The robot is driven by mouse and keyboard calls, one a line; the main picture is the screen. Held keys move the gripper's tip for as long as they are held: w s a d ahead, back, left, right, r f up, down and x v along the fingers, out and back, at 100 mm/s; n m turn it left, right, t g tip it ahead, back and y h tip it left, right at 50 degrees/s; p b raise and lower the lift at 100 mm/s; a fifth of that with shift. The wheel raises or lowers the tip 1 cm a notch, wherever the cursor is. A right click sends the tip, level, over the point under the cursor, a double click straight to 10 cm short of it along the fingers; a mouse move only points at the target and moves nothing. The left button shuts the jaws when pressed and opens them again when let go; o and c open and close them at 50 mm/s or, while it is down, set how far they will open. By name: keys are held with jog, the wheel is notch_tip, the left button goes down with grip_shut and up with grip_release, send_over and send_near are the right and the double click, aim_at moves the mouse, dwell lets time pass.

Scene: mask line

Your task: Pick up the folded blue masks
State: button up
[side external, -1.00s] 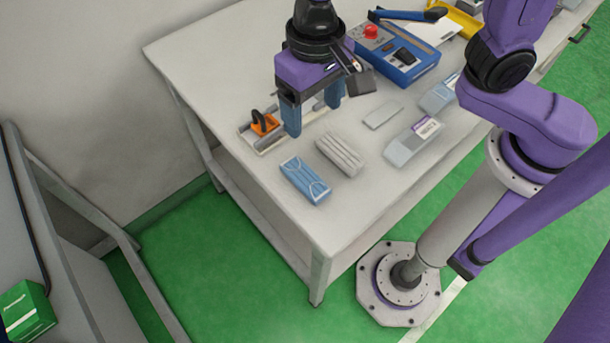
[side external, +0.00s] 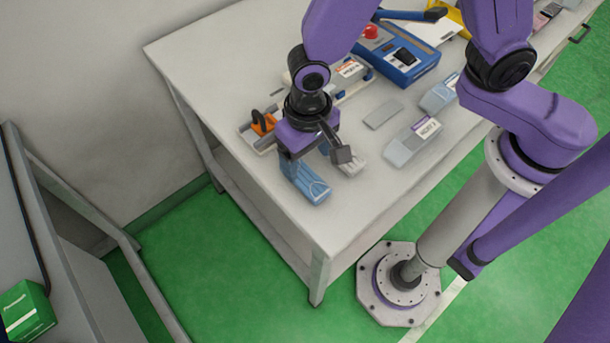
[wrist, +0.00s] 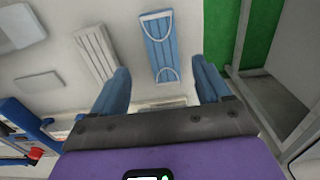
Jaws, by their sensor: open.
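The folded blue masks (side external: 314,192) lie as a flat pleated bundle with white ear loops near the front left edge of the white table. In the wrist view the blue masks (wrist: 158,45) sit ahead of my fingertips, in line with the gap between them. My gripper (side external: 306,160) has blue fingers pointing down, just above and beside the masks, and partly covers them in the side view. In the wrist view my gripper (wrist: 163,82) is open, with nothing between its fingers.
A pleated white bundle (wrist: 97,52) lies beside the blue masks, partly hidden by my gripper in the side view. A tray with an orange-based tool (side external: 263,124) is behind. A grey flat piece (side external: 383,114), a labelled clear box (side external: 412,143) and a blue device (side external: 398,60) stand right.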

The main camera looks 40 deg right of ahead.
aim_at(305, 177)
jog(key=shift+w+a+f, duration=0.1)
jog(key=shift+f, duration=1.3)
jog(key=shift+a+f, duration=0.1)
jog(key=shift+f, duration=1.25)
jog(key=shift+c, duration=0.3)
jog(key=c, duration=1.1)
